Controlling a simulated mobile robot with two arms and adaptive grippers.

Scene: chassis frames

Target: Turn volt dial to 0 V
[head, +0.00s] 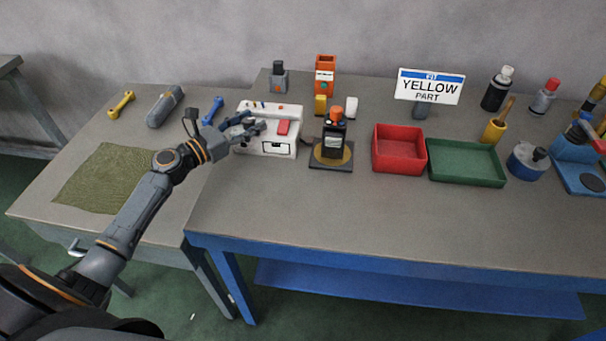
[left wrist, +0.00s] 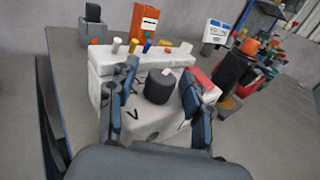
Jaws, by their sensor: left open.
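A "V" letter shows near the dial on the box in the left wrist view. My left gripper (head: 254,124) is at the box's left part, and in the left wrist view its open fingers (left wrist: 160,95) stand on both sides of the dial. I cannot tell whether they touch it. In the head view the fingers partly hide the dial. A red switch (head: 283,128) is right of the dial. My right gripper is not in view.
Several coloured posts line the box's back edge. A black and orange device (head: 334,135) stands close to its right, then a red bin (head: 399,165) and a green tray (head: 467,176). The front table area is clear.

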